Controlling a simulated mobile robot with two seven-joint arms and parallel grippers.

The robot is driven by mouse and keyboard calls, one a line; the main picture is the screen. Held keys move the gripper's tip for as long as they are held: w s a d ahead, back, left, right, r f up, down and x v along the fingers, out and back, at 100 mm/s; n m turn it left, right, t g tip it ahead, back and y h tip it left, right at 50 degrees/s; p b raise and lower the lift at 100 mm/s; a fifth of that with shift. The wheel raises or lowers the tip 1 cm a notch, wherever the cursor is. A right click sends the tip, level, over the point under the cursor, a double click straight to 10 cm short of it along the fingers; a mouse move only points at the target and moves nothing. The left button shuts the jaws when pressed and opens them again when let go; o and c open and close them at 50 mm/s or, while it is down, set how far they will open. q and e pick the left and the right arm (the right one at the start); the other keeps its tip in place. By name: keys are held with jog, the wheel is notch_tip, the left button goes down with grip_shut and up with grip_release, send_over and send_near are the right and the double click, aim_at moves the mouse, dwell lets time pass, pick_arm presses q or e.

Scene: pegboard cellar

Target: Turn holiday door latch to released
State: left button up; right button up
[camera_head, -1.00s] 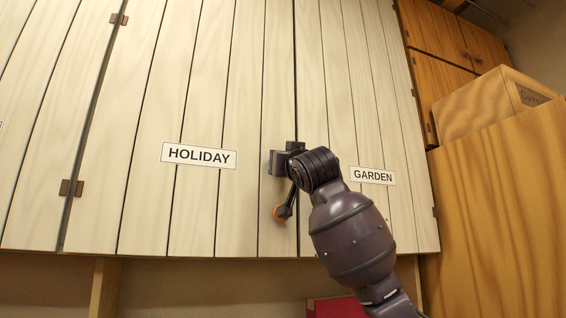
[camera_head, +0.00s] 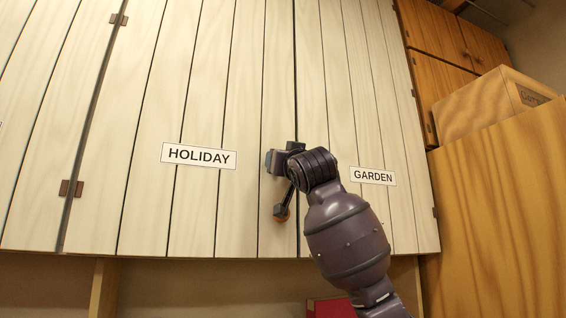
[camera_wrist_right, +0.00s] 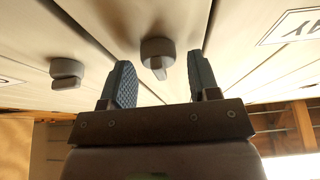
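The pale plank holiday door (camera_head: 150,90) carries the HOLIDAY sign (camera_head: 199,156) in the head view. My right gripper (camera_head: 274,186) is at the door's right edge, near the seam. In the right wrist view a round grey latch with a narrow fin (camera_wrist_right: 157,60) lies between the two spread fingers of my right gripper (camera_wrist_right: 158,72). Gaps show on both sides of it. The gripper is open, and contact with the latch is not visible. The head view does not show the latch clearly. My left gripper is out of view.
A second grey latch (camera_wrist_right: 68,74), its bar turned crosswise, sits left of the fingers in the wrist view. The garden door with its GARDEN sign (camera_head: 373,176) adjoins on the right. A cardboard box (camera_head: 490,105) stands on a wooden cabinet (camera_head: 500,190) at right.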

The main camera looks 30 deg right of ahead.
jog(key=b+v, duration=0.1)
jog(key=v, duration=0.9)
jog(key=shift+s+b, duration=0.3)
jog(key=shift+s, duration=0.1)
jog(key=shift+a+f, duration=0.1)
jog(key=shift+f, duration=0.05)
